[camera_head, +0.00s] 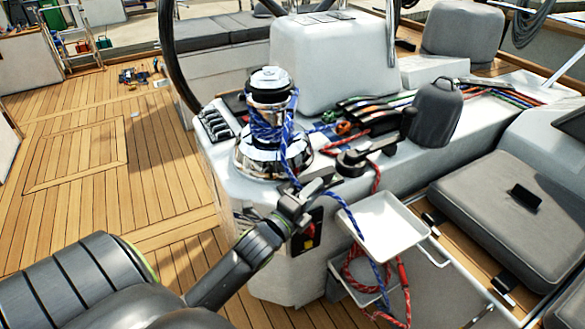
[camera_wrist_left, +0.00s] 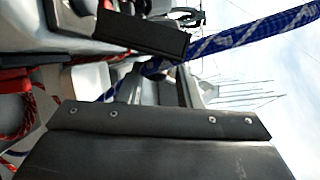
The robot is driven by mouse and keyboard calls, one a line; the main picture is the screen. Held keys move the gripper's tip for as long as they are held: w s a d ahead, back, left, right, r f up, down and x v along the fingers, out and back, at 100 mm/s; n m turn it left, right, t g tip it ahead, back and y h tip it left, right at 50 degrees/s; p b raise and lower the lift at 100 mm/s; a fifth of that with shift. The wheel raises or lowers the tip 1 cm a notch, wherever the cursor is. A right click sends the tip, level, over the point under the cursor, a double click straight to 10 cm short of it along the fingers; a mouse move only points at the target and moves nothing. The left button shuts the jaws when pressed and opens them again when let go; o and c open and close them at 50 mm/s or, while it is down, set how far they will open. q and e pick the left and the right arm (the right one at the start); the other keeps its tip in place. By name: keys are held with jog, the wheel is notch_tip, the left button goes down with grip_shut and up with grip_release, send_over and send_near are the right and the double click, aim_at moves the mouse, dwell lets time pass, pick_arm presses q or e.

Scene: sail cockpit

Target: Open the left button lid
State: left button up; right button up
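A black panel of several small raised covers (camera_head: 214,124) sits on the white console left of the winch. I cannot tell for sure which piece is the left button lid, or whether any cover is raised. My left gripper (camera_head: 308,190) is in front of the console, just below the chrome winch (camera_head: 270,130) and near the blue rope (camera_head: 346,212). The blue rope (camera_wrist_left: 250,35) passes close by in that view. My right gripper is not in view.
A black winch handle (camera_head: 365,157) lies right of the winch. A white tray (camera_head: 385,225) sticks out from the console, with red rope (camera_head: 360,272) below it. A black steering wheel rim (camera_head: 172,60) stands behind. The wooden deck (camera_head: 110,160) at left is mostly clear.

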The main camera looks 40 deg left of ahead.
pick_arm(q)
jog(key=s+f+b, duration=0.1)
jog(key=s+b, duration=0.4)
jog(key=s, duration=1.2)
jog(key=shift+b, duration=0.4)
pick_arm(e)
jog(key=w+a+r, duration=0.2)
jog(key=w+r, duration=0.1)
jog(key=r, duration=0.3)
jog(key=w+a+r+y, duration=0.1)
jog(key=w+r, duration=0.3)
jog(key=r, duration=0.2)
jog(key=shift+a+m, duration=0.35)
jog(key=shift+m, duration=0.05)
